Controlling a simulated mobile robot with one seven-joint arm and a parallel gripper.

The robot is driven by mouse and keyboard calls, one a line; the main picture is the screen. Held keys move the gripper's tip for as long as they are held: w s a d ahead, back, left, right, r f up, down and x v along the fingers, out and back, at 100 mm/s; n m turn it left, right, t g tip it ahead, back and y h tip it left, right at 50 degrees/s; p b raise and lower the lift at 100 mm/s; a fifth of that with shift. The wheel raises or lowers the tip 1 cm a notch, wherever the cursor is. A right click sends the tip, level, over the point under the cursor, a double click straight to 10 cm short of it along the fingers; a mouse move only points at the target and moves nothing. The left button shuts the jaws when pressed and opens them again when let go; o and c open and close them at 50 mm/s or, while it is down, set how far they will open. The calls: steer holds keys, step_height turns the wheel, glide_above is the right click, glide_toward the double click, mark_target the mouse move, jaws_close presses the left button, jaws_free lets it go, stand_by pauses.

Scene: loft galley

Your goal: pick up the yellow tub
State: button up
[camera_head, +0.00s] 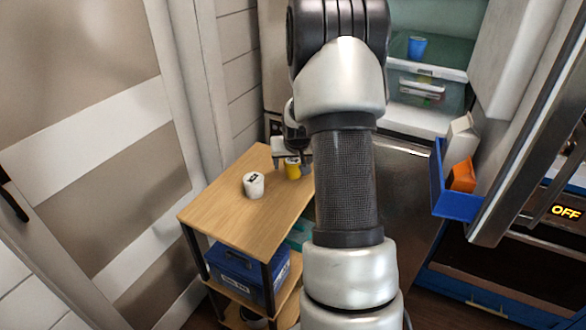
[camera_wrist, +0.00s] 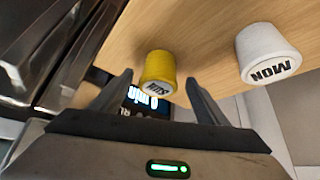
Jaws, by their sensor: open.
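The yellow tub (camera_head: 292,168) stands on the wooden top of a small shelf cart (camera_head: 225,225), near its far end. In the wrist view the yellow tub (camera_wrist: 158,70) has dark lettering on it and lies beyond and between my two fingertips. My gripper (camera_wrist: 160,88) is open, with one finger to each side of the tub's line and nothing held. In the head view my gripper (camera_head: 291,158) is at the tub, partly behind my arm. I cannot tell whether a finger touches the tub.
A white tub (camera_head: 254,185) marked MON stands left of the yellow one, and shows in the wrist view (camera_wrist: 266,54). A blue box (camera_head: 247,272) is on the shelf below. An open fridge with a blue cup (camera_head: 417,47) and a blue door bin (camera_head: 455,205) are at right.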

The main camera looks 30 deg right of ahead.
mark_target(294, 161)
steer(key=x, duration=0.3)
steer(key=shift+w+d+f, duration=0.1)
steer(key=shift+d+f, duration=0.05)
steer(key=shift+c, duration=0.3)
steer(key=c, duration=1.2)
steer(key=shift+o, duration=0.2)
